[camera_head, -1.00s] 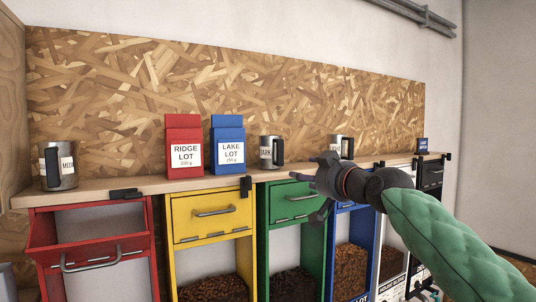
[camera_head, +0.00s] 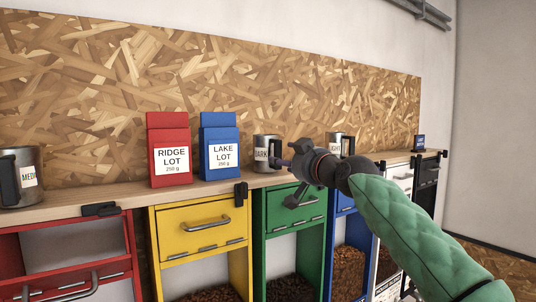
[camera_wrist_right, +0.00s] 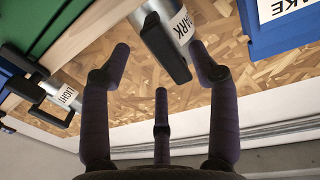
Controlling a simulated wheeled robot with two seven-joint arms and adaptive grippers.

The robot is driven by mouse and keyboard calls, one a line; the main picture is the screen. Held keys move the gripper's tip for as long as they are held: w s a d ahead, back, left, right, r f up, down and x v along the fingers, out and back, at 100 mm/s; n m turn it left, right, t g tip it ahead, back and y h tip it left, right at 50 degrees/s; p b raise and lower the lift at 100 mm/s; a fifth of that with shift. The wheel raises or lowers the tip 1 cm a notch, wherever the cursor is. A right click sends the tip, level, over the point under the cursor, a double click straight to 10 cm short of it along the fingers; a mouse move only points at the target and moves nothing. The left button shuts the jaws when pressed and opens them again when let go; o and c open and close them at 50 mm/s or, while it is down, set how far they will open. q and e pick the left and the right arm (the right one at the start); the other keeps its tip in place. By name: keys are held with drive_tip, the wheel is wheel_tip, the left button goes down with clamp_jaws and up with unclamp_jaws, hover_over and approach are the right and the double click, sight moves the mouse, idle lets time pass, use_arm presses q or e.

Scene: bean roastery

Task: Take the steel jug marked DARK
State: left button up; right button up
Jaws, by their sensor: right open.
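The steel jug marked DARK (camera_head: 263,150) stands upright on the wooden counter, between the blue bag and my right gripper. Its label is partly cut off and its black handle is on the right. My right gripper (camera_head: 286,181) is just in front and to the right of it, open and empty. In the right wrist view the DARK jug (camera_wrist_right: 178,20) and its black handle show at the top, beyond the spread fingers (camera_wrist_right: 160,65). No contact shows. My left gripper is out of view.
The LIGHT jug (camera_head: 347,142) stands behind my right gripper, and the MEDIUM jug (camera_head: 27,172) at far left. A red RIDGE LOT bag (camera_head: 168,130) and blue LAKE LOT bag (camera_head: 219,132) stand left of the DARK jug. Coloured bins with drawers and hatches lie below the counter.

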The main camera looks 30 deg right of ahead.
sight(281, 157)
drive_tip(key=w+p, duration=0.2)
drive_tip(key=w, duration=0.2)
drive_tip(key=shift+w+f, duration=0.1)
drive_tip(key=shift+w, duration=0.15)
drive_tip(key=shift+s, duration=0.3)
drive_tip(key=c, duration=0.4)
clamp_jaws()
